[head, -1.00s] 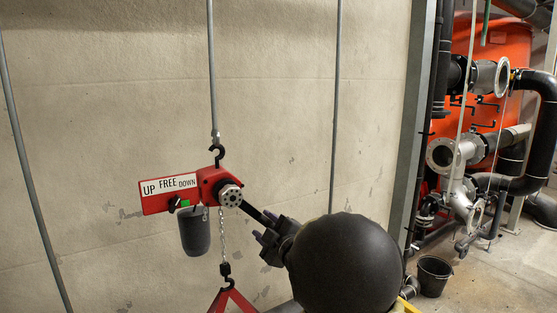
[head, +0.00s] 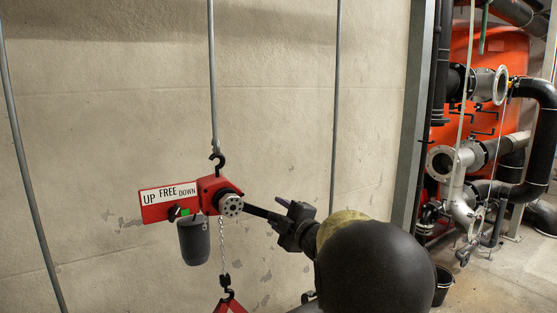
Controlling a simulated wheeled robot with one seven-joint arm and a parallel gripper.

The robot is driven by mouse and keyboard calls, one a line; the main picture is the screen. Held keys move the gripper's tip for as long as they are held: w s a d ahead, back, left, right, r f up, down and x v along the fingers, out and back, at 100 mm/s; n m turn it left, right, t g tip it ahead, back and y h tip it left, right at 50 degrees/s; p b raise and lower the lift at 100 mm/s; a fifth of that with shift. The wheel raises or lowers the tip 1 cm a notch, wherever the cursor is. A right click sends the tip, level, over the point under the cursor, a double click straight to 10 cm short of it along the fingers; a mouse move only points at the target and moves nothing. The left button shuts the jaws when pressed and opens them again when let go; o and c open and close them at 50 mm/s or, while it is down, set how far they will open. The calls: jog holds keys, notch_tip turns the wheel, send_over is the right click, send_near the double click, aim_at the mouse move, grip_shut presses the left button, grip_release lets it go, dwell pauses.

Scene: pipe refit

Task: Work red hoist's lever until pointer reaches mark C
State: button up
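The red hoist (head: 210,186) hangs from a black hook on a grey rod against the wall. Its label reads UP, FREE, DOWN, with a small black selector knob (head: 174,212) and green patch (head: 185,211) beneath. The dark lever (head: 258,211) runs right and slightly down from the round metal hub (head: 231,205). My gripper (head: 282,217) is at the lever's outer end, with fingers above and below it; whether they are closed on it is unclear. The chain (head: 223,245) drops to a lower hook above a red frame (head: 230,307), cut by the picture's bottom. I see no pointer or mark C.
A dark grey chain container (head: 194,240) hangs under the hoist. Grey rods run down the wall on both sides. Pipes and flanges (head: 455,165), a large orange-red tank (head: 490,60) and a black bucket (head: 443,285) stand at right. My arm hides the lower middle.

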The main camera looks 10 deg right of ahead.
jog(key=r, duration=0.1)
jog(key=d+r, duration=0.1)
jog(key=shift+w+r+n+p, duration=0.15)
jog(key=shift+r+n+p, duration=0.15)
jog(key=shift+n, duration=0.1)
notch_tip(320, 180, up, 2)
jog(key=shift+d+r+n+p, duration=0.1)
jog(key=shift+d+n+p, duration=0.05)
jog(key=shift+n+p, duration=0.25)
jog(key=shift+s+f+b, duration=0.2)
jog(key=shift+s+b, duration=0.2)
jog(key=b+v, duration=0.2)
jog(key=v, duration=0.6)
jog(key=shift+d, duration=0.1)
